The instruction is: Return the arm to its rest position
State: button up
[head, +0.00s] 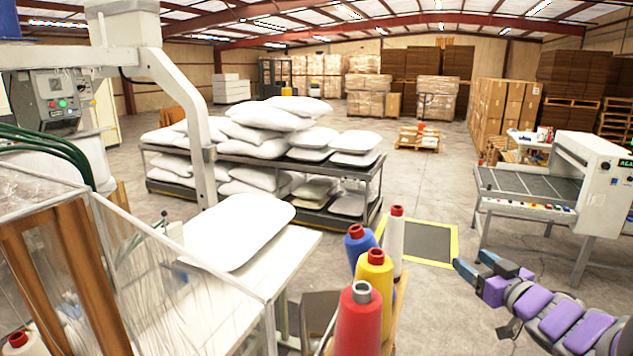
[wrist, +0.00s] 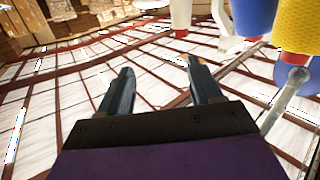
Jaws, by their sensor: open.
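My arm (head: 560,318) with purple segments comes in from the lower right in the head view. My gripper (head: 473,262) is at its far end, right of the thread cones and above the concrete floor. In the wrist view my gripper (wrist: 160,72) shows two blue-grey fingers spread apart, with nothing between them. The wrist view appears upside down, with the ceiling beams filling most of it.
Red (head: 358,325), yellow (head: 374,275), blue (head: 357,243) and white (head: 393,240) thread cones stand left of my arm. A white pillow (head: 238,232) lies on a table. A conveyor machine (head: 530,188) stands at right. A yellow-edged mat (head: 450,240) lies on open floor.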

jog(key=s+a+f+m+g+h+b, duration=0.1)
jog(key=s+a+f+m+g+h, duration=0.15)
jog(key=s+f+g+h, duration=0.35)
jog(key=s+a+f+m+g+h+b, duration=0.2)
jog(key=s+f+m+g, duration=0.1)
jog(key=s+f, duration=0.3)
jog(key=s+a+f+g+y, duration=0.1)
jog(key=s+a+f+g, duration=0.1)
jog(key=s+a, duration=0.3)
jog(key=s+a+f+n+g+y+b, duration=0.1)
jog(key=s+a+g, duration=0.3)
jog(key=s, duration=1)
jog(key=s+a+f+g+y, duration=0.1)
jog(key=s+a+f+g, duration=0.2)
jog(key=s+a, duration=0.3)
jog(key=s, duration=0.4)
jog(key=shift+s+a+f+n+y+b, duration=0.2)
jog(key=shift+a+f+n+y+b, duration=0.1)
jog(key=shift+f+n+y+b, duration=0.1)
